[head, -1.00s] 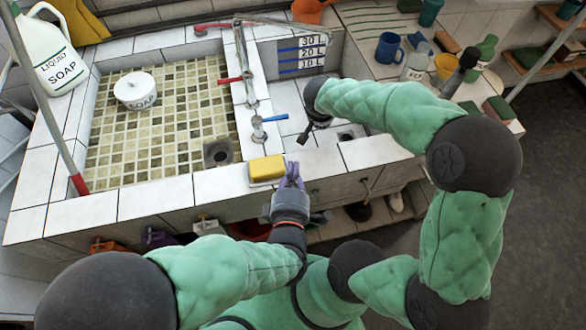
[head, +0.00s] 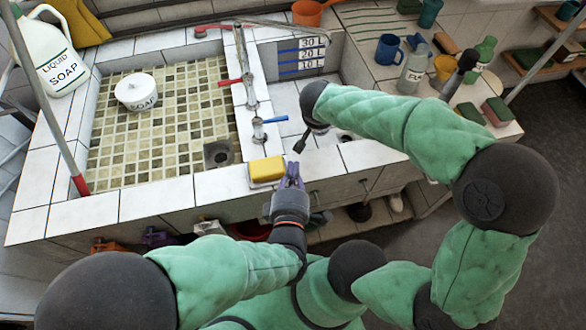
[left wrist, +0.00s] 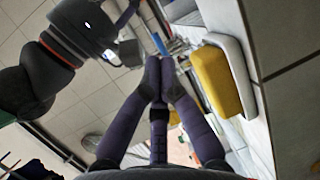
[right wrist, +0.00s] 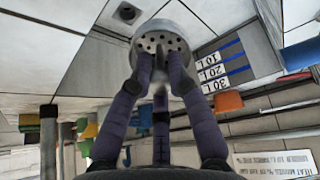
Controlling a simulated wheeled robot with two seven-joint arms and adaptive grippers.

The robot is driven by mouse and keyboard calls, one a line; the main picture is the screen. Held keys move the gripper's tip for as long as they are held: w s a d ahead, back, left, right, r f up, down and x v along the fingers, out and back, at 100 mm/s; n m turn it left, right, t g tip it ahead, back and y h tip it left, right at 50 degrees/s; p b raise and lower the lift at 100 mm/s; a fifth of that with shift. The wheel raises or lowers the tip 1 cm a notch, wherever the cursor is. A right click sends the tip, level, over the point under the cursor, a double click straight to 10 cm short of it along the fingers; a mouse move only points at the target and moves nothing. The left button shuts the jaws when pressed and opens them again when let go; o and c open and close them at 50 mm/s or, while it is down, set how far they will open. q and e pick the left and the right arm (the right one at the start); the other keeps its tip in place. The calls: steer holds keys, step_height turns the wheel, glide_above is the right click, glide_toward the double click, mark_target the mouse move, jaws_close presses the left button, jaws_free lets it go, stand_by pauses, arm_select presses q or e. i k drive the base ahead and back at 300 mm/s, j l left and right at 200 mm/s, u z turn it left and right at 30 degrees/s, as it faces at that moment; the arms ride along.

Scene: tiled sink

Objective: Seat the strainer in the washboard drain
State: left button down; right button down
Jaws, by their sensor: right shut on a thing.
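My right gripper (right wrist: 160,70) is shut on the strainer (right wrist: 160,42), a round grey metal piece with small holes, seen in the right wrist view. In the head view this gripper (head: 299,144) hangs over the right basin; the strainer cannot be made out there. A dark round drain hole (right wrist: 127,12) in pale tile lies apart from the strainer in the right wrist view. In the head view the right basin's drain (head: 345,137) is partly hidden, right of the gripper. My left gripper (head: 290,172) is shut and empty at the front ledge; its fingertips meet in the left wrist view (left wrist: 160,65).
A blue-handled tap (head: 262,122) stands on the divider. The left mosaic basin holds a white soap pot (head: 137,91) and another drain (head: 217,153). A litre scale (head: 300,55) marks the right basin's back wall.

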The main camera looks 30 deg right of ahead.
mark_target(221, 159)
steer(key=k+j, duration=0.35)
steer(key=j, duration=0.15)
steer(key=k+j, duration=0.35)
steer(key=j, duration=0.2)
